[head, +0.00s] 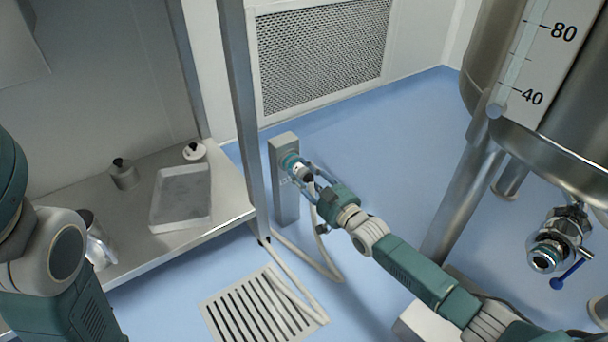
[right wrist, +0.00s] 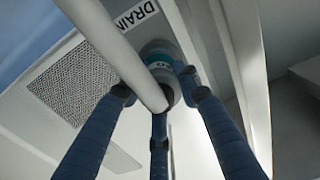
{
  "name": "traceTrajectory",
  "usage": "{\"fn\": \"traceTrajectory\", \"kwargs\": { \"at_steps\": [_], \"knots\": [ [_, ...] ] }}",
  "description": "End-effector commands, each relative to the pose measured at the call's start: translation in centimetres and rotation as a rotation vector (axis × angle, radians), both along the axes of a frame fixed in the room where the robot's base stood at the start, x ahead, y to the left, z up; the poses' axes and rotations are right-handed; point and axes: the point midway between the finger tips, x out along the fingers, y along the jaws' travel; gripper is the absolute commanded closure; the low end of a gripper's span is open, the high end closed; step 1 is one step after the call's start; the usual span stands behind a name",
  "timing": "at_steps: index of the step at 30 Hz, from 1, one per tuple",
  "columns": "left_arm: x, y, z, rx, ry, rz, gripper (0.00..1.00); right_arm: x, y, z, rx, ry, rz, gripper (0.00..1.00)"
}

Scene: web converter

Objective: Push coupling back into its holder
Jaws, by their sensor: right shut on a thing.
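The coupling (head: 291,161), with a teal ring and dark end, is at the front of the upper part of a grey post-like holder (head: 285,205) in the head view. My right gripper (head: 307,175) is shut on the coupling, with its fingers around it. In the right wrist view the coupling (right wrist: 160,62) lies beyond the blue fingers of the right gripper (right wrist: 163,93), partly covered by a pale hose (right wrist: 115,45). Whether the coupling is fully seated cannot be told. The left arm enters at the left, but its gripper is not visible.
The hose (head: 326,265) hangs from the coupling to a floor drain grate (head: 262,310). A steel bench (head: 125,240) with a tray (head: 158,205) is at left, beside an upright post (head: 245,110). A steel tank (head: 545,150) with a valve (head: 545,257) stands at right.

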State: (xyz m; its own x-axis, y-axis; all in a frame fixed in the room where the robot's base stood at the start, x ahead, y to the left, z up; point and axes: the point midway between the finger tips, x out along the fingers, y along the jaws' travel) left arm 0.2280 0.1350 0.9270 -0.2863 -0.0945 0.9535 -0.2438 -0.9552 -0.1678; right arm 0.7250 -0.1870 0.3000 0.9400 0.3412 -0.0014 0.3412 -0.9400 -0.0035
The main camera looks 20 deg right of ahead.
Motion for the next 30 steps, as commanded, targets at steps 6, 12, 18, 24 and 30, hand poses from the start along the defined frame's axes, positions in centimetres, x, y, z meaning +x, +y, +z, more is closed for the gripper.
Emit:
{"fn": "traceTrajectory", "kwargs": {
  "at_steps": [6, 12, 18, 24, 30],
  "knots": [
    [-0.1, 0.0, 0.1, 0.001, -0.003, 0.001, 0.85, 0.3, 0.1, 0.1, 0.001, -0.002, 0.0, 1.0],
    [-0.2, 0.0, 0.1, 0.0, -0.006, 0.0, 0.85, 0.3, 0.1, 0.1, 0.001, -0.002, 0.0, 0.51],
    [-0.3, 0.0, 0.1, 0.0, -0.008, -0.001, 0.85, 0.2, 0.1, 0.1, 0.0, -0.001, 0.0, 0.46],
    [-0.3, 0.1, 0.0, -0.004, -0.009, -0.001, 0.85, -0.3, -0.1, -0.1, 0.0, 0.002, 0.0, 0.46],
    [-0.2, 0.1, 0.0, -0.002, -0.007, -0.001, 0.85, -3.2, -1.1, -0.2, 0.0, 0.003, 0.001, 0.46]
  ]
}}
